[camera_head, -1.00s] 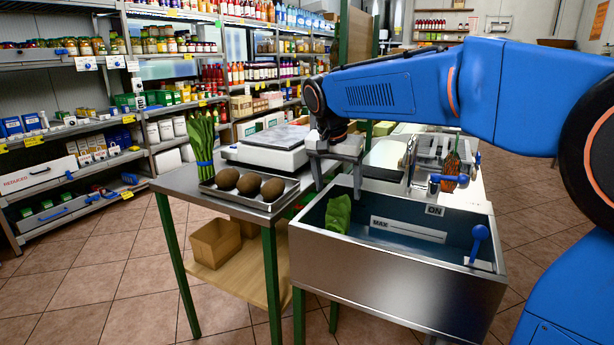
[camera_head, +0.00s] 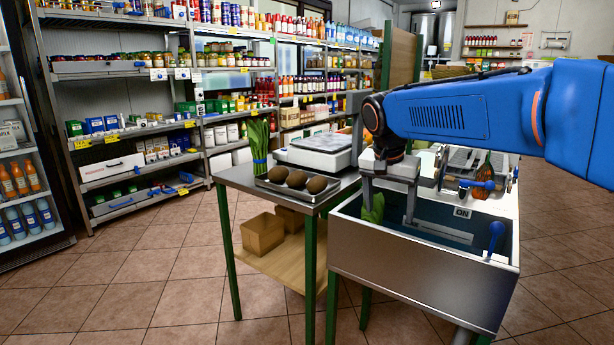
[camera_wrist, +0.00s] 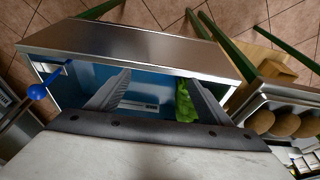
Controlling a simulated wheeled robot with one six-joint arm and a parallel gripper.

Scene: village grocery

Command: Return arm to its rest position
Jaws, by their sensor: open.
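My arm reaches in from the right in the head view. My gripper (camera_head: 388,212) points down over the left part of a metal sink (camera_head: 420,285), with its fingers apart. A green leafy item (camera_head: 372,208) is in the blue basin, partly hidden by the left finger. In the wrist view the leafy item (camera_wrist: 185,104) shows beside the right finger; I cannot tell whether they touch.
Left of the sink, a metal table (camera_head: 237,176) holds a tray (camera_head: 301,196) of brown oval items, a bunch of long green leaves (camera_head: 259,146) and a white scale (camera_head: 313,158). Stocked shelves (camera_head: 130,130) stand behind. A drinks fridge (camera_head: 25,190) is at far left. Floor at front left is clear.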

